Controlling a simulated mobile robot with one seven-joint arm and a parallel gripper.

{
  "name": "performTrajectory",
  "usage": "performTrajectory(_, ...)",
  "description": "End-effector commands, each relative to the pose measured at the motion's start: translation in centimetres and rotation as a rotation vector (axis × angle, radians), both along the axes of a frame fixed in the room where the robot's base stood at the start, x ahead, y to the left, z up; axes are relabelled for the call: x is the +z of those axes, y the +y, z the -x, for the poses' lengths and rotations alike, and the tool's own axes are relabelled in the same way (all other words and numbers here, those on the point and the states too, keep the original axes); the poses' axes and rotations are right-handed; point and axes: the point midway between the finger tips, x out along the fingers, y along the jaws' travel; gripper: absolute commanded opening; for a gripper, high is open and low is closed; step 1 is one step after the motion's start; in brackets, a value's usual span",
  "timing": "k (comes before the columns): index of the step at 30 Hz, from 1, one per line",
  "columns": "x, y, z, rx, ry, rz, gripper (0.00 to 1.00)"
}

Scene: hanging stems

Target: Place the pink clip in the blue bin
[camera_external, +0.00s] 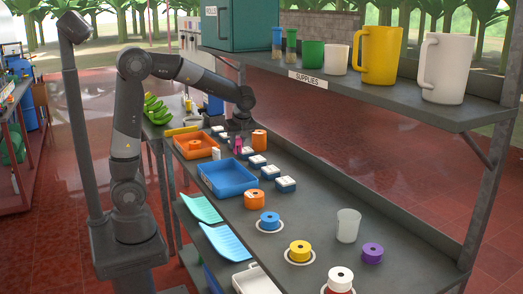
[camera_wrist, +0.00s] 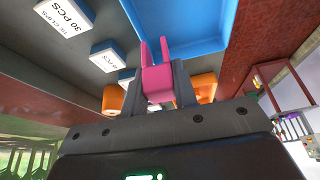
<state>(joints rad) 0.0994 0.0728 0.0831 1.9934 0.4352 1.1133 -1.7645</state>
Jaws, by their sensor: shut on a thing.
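The pink clip (camera_wrist: 157,82) is between the fingers of my gripper (camera_wrist: 155,72), with its two prongs pointing away from the palm. In the external view the pink clip (camera_external: 239,144) shows just under my gripper (camera_external: 238,132), beyond the far right corner of the blue bin (camera_external: 229,186). The clip's height over the table is hard to judge. The blue bin is a shallow open tray and looks empty. It also shows in the wrist view (camera_wrist: 195,25), ahead of the clip.
Several labelled boxes (camera_external: 269,172) line the blue bin's right side. A shelf (camera_external: 370,92) overhangs the right.

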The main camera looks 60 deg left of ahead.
Motion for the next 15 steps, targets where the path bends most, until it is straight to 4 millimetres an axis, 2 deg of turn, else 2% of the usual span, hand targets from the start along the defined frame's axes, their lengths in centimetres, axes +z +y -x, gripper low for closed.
performTrajectory(1,0.1,-2.5,1.5,-0.006,-0.002,0.001,0.04)
performTrajectory(3,0.0,-4.9,3.5,0.002,-0.001,0.000,0.04)
performTrajectory(6,-0.1,-7.4,5.8,0.010,-0.001,0.000,0.04)
performTrajectory(11,-0.3,-9.4,8.2,0.021,-0.001,0.001,0.04)
performTrajectory(15,-0.8,-9.3,8.7,0.026,0.000,0.001,0.04)
